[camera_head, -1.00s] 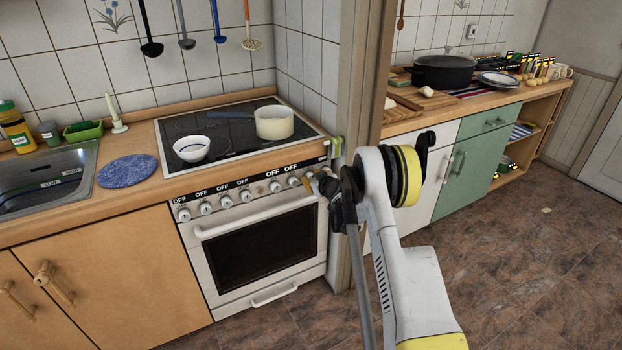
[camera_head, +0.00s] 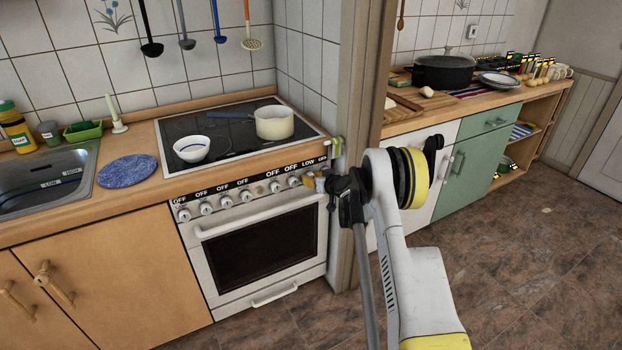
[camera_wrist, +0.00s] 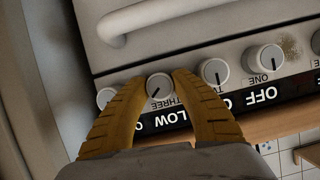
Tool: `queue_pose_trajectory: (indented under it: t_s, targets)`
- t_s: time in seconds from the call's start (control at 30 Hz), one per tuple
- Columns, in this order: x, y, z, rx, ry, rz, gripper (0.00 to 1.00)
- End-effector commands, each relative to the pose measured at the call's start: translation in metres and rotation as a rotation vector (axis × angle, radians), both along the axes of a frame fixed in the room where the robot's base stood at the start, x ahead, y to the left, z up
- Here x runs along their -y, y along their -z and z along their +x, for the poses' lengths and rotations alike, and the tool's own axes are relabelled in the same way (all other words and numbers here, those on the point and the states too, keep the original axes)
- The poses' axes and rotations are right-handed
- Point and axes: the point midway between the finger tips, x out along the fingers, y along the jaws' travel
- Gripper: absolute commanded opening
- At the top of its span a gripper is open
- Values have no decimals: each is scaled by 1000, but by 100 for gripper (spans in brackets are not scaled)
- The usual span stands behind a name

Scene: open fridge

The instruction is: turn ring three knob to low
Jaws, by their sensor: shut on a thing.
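The ring three knob (camera_wrist: 159,86) is a round white knob with a dark pointer mark, on the stove's front panel above the word THREE. My gripper (camera_wrist: 161,78) has its two yellow-brown fingers on either side of this knob, shut on it. The knob's pointer is tilted, unlike the straight marks on the neighbouring knobs. The display strip by this knob reads LOW (camera_wrist: 171,119), and LOW also shows in the head view (camera_head: 308,163). In the head view my gripper (camera_head: 310,182) is at the right end of the stove's knob row and hides the knob.
A neighbouring knob (camera_wrist: 214,72) sits close beside one finger, and the ring one knob (camera_wrist: 265,59) is farther along. The oven handle (camera_head: 258,217) runs below the knobs. A pot (camera_head: 274,122) and a bowl (camera_head: 191,149) stand on the cooktop. A wall post (camera_head: 357,90) is right of the stove.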

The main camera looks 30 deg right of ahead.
Motion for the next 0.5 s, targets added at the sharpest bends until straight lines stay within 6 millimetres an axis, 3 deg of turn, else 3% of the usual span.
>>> queue_pose_trajectory:
  t_s: [0.07,0.1,0.17,0.5]
  targets:
    - [0,0,0,1,0,0,0]
    - [0,0,0,1,0,-1,33]
    - [0,0,0,0,0,-1,51]
    - [0,-1,-1,0,1,-1,53]
